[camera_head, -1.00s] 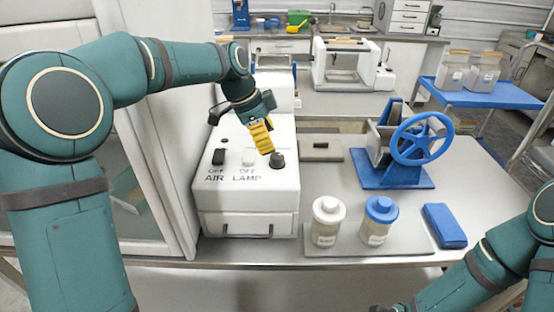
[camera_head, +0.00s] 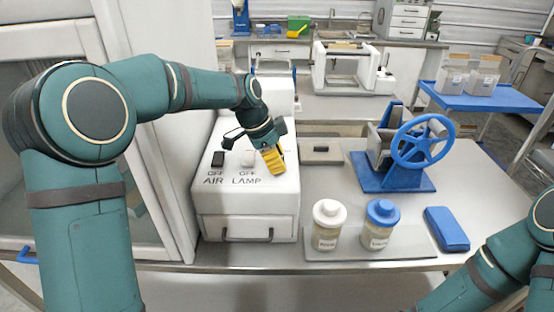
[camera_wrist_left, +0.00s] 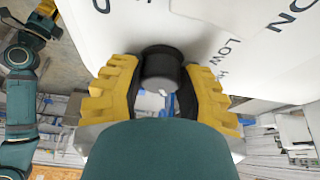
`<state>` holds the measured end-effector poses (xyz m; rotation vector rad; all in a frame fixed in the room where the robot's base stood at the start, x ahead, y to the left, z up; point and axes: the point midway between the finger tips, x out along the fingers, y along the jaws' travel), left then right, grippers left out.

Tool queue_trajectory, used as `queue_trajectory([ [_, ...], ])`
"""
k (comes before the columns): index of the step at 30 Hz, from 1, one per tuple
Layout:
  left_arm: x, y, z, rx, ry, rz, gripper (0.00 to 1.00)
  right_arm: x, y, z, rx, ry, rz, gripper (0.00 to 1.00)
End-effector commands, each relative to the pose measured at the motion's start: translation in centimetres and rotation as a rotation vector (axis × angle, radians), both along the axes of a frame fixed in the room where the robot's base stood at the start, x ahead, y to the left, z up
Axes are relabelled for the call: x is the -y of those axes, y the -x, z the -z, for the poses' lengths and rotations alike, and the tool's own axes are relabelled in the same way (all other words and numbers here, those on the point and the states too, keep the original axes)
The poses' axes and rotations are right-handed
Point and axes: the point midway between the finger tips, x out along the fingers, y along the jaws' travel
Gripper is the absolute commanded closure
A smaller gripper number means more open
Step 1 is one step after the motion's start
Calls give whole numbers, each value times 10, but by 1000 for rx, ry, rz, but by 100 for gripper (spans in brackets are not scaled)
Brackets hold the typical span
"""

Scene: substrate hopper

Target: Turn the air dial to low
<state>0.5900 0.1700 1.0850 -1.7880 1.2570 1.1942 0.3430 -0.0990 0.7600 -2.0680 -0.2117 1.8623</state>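The white box (camera_head: 246,208) has AIR and LAMP printed on its sloped top. The air dial shows as a black round knob (camera_wrist_left: 162,62) in the left wrist view, with LOW and part of another word printed on its right. I see no clear pointer mark on it. My left gripper (camera_head: 273,161) is over the right side of the box top, and its yellow fingers hide the dial in the head view. In the left wrist view the fingers stand on both sides of the knob, very close to it. I cannot tell whether they press on it.
A black switch (camera_head: 218,159) and a pale switch (camera_head: 248,158) are left of my gripper on the box. A white-lidded jar (camera_head: 327,225) and a blue-lidded jar (camera_head: 379,225) stand to the right. A blue handwheel (camera_head: 422,141) and a blue block (camera_head: 446,229) are farther right.

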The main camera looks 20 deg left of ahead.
Motion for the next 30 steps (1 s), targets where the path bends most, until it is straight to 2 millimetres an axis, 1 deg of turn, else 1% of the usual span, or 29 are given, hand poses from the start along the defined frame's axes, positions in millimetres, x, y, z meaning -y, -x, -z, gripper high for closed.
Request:
queue_trajectory([
  [8, 0, 0, 0, 0, 0, -12, 100, 0, 0, 0, 0, 0, 0, 100],
  [14, 1, 1, 1, -1, 1, -82, 100, 0, 0, 1, 0, 0, 0, 100],
  [20, 1, 1, 1, -1, 0, -224, 100, 0, 0, 2, 0, 0, 0, 100],
  [30, 2, 1, 1, -2, -1, -540, 100, 0, 0, -1, 0, 0, 0, 100],
])
